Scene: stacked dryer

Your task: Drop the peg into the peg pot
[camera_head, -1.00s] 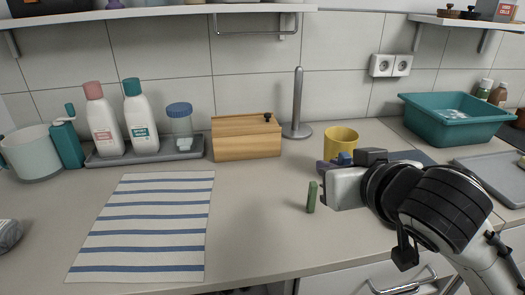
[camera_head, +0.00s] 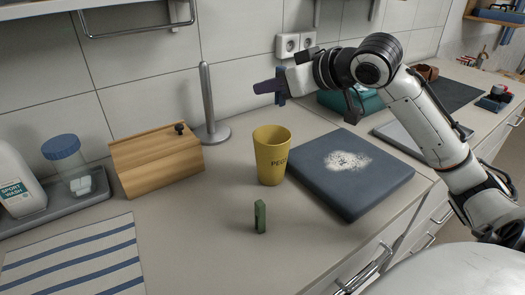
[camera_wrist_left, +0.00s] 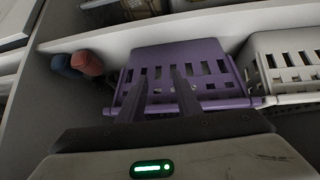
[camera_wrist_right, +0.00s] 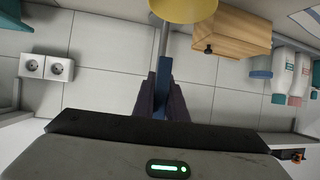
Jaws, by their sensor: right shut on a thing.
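A green peg (camera_head: 260,216) stands on the counter in front of the pot. My left gripper (camera_wrist_left: 158,95) is open and empty, outside the head view. The pot's inside is mostly hidden.
A dark blue slab (camera_head: 350,190) with white powder lies right of the pot. A wooden box (camera_head: 155,160) and a metal upright holder (camera_head: 209,105) stand behind left. A striped cloth (camera_head: 80,260) lies at left. A purple basket (camera_wrist_left: 175,75) is ahead of my left gripper.

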